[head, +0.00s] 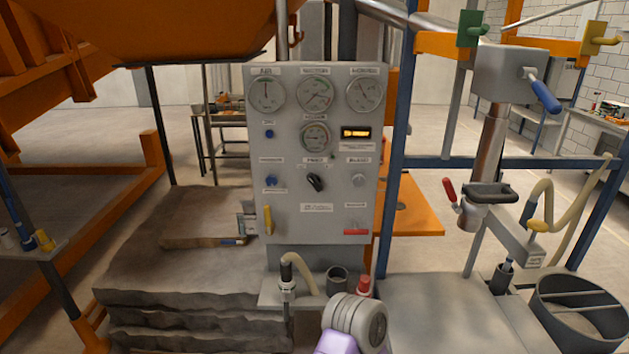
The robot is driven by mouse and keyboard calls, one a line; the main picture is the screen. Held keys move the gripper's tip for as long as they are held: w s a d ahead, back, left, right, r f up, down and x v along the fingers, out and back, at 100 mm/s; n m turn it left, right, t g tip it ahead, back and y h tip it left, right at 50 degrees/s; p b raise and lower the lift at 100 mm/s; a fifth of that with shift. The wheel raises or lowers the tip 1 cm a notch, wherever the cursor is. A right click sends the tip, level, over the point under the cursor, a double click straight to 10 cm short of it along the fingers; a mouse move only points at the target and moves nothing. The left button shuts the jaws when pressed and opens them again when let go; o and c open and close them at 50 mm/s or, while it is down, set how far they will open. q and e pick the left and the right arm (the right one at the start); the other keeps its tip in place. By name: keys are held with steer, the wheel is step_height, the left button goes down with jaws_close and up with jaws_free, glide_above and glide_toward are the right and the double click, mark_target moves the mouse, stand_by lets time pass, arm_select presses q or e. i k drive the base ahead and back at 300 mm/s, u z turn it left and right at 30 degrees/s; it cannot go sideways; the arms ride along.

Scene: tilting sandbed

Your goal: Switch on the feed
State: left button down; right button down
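A grey control panel (258,150) stands upright in the middle of the head view. A black rotary selector knob (316,182) sits at its centre under a small label that may read "FEED"; its pointer looks tilted, and I cannot tell which setting it marks. Blue buttons (270,181) are on the left and a grey round knob (359,180) is on the right. A small display (356,133) is lit orange. A grey and purple link of mine shows at the bottom centre, below the panel. Neither gripper can be made out.
Several round gauges (316,93) fill the panel's top. A yellow handle (268,220) and a red bar (356,232) are low on it. A shelf below holds a hose nozzle (287,272) and dark cup (337,279). A blue post (395,150) stands close right.

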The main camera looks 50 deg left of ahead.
mark_target(314, 180)
steer(key=u, duration=0.7)
steer(key=i, duration=0.5)
